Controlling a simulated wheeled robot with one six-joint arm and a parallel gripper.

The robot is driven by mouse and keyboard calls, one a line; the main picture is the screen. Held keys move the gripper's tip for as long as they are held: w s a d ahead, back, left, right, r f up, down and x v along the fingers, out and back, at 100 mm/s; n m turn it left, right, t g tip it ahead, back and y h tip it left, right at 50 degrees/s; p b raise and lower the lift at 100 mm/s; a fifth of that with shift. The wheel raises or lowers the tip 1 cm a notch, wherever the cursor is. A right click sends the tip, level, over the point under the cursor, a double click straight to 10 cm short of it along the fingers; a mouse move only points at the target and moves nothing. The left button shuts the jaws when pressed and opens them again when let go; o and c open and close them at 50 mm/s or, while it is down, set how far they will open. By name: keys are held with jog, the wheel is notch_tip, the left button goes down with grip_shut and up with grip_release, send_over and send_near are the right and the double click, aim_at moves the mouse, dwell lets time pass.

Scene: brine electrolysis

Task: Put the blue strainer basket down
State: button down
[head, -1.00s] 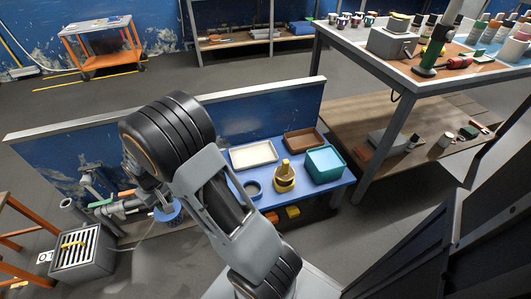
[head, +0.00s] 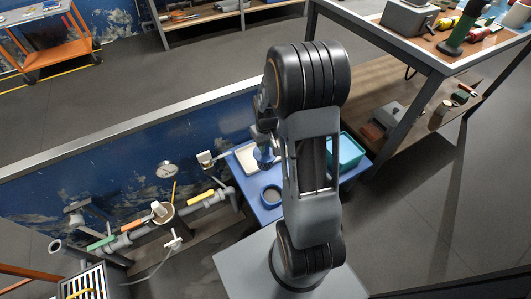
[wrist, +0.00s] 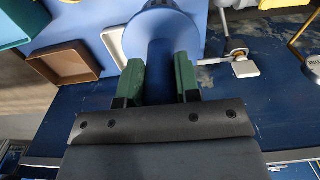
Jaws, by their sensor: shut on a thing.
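The blue strainer basket (wrist: 163,22) is held between the green fingers of my gripper (wrist: 158,72) in the wrist view. Its wide rim is at the top of that picture, and its narrower part runs down between the fingers. In the head view the basket (head: 265,157) shows small and blue, just left of my arm, over the blue bench (head: 240,182). I cannot tell whether it touches anything below it. My arm hides much of the bench and most of the gripper there.
A cream tray (wrist: 113,44), a brown tray (wrist: 64,62) and a teal bin (head: 347,152) are close by on the bench. A dark blue ring (head: 271,196) lies near its front. Pipes with a yellow-handled valve (head: 203,197) and a gauge (head: 167,169) stand left.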

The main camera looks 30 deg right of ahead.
jog(key=s+d, duration=0.2)
jog(key=d, duration=0.2)
jog(key=w+a+f+b, duration=0.4)
jog(key=w+f+b, duration=0.3)
jog(key=w+f, duration=0.5)
jog(key=shift+f, duration=0.5)
jog(key=shift+f, duration=0.1)
jog(key=c, duration=0.8)
grip_release()
notch_tip(320, 180, up, 12)
jog(key=p, duration=0.4)
jog(key=shift+r+p, duration=0.2)
jog(key=shift+p, duration=0.15)
